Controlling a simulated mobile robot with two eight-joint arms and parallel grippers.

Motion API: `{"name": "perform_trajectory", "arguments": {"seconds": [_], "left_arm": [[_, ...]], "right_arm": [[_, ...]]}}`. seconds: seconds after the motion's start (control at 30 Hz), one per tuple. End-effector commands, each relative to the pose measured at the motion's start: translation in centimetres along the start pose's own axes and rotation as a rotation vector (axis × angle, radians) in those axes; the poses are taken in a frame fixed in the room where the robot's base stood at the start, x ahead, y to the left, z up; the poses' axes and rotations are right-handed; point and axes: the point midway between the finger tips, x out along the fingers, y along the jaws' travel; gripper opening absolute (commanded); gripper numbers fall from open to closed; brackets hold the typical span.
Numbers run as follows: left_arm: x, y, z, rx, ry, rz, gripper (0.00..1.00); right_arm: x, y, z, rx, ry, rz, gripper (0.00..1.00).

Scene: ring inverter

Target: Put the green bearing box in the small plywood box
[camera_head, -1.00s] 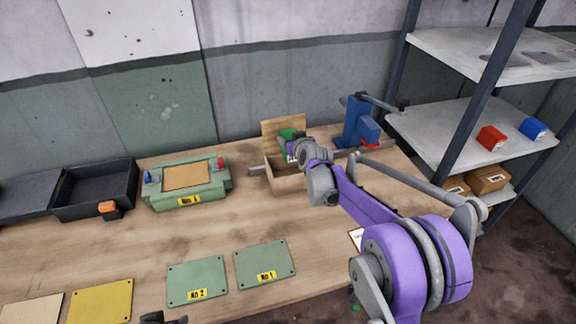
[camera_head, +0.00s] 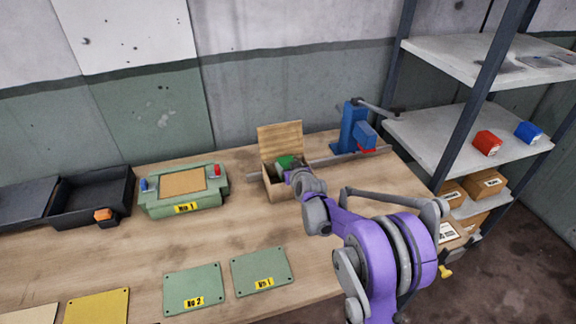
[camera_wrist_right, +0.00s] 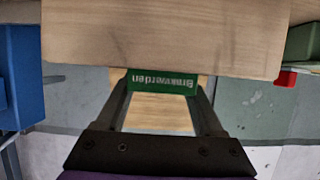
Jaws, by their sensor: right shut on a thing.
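The green bearing box (camera_head: 286,161) is between the jaws of my right gripper (camera_head: 291,176), at the opening of the small plywood box (camera_head: 274,189). The plywood box stands at the back of the workbench with its lid (camera_head: 280,138) raised. In the right wrist view the green box (camera_wrist_right: 160,83) shows a white label upside down, with a finger of my right gripper (camera_wrist_right: 160,98) on each side. The lower part of the green box is hidden in the head view, so I cannot tell if it touches the bottom. My left gripper is out of view.
A blue lever press (camera_head: 354,130) stands right of the plywood box. A green fixture (camera_head: 183,207) and a black tray (camera_head: 92,200) stand to the left. Green plates (camera_head: 262,271) lie in front. A shelf rack (camera_head: 470,137) stands at the right. The bench middle is clear.

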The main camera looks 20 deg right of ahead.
Motion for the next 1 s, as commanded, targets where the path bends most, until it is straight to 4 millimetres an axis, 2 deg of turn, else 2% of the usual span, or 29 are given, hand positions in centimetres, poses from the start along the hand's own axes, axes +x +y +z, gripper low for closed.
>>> {"name": "perform_trajectory", "arguments": {"seconds": [0.4, 0.43, 0.5, 0.6, 0.87, 1.0], "left_arm": [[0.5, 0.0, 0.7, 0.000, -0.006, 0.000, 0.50], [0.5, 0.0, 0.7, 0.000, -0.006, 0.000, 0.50], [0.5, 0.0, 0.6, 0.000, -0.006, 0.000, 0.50], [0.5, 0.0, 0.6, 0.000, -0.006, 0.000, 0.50], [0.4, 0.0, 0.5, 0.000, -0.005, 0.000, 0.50], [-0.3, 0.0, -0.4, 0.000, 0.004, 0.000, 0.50]], "right_arm": [[0.4, 0.0, 1.0, 0.001, 0.001, 0.000, 0.00], [0.4, 0.0, 1.0, 0.000, 0.000, 0.000, 0.71], [0.4, 0.0, 1.0, 0.000, 0.000, 0.000, 0.84], [0.4, 0.0, 1.0, 0.000, 0.000, 0.000, 1.00], [0.3, 0.0, 0.8, 0.000, 0.000, 0.000, 1.00], [-0.2, 0.0, -0.7, -0.001, 0.002, 0.000, 1.00]]}}
